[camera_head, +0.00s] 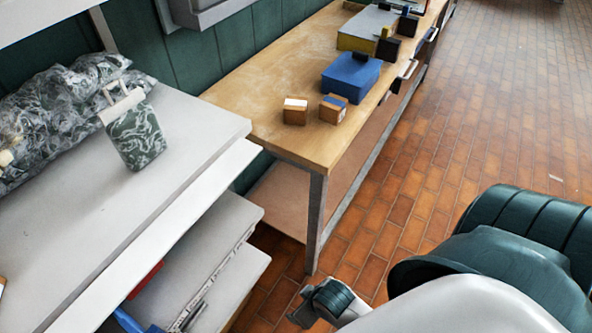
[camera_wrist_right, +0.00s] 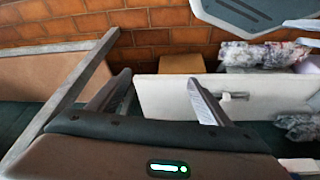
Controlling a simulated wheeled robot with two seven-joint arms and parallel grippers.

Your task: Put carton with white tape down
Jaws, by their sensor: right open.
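A small brown carton with white tape (camera_head: 295,112) stands upright on the near end of the wooden workbench (camera_head: 262,98). A similar carton with blue tape (camera_head: 333,109) stands just right of it, with a small gap between them. My right gripper (camera_head: 303,312) is low at the bottom of the head view, in front of the bench leg and well away from both cartons. In the right wrist view, my right gripper (camera_wrist_right: 158,92) has its two fingers apart with nothing between them. My left gripper is in neither view.
A blue box (camera_head: 350,77) and a grey and yellow box (camera_head: 366,30) stand farther along the workbench. A grey table (camera_head: 190,115) at left holds a green patterned bag (camera_head: 134,135) and a wrapped bundle (camera_head: 60,110). The brick floor (camera_head: 470,100) right of the bench is clear.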

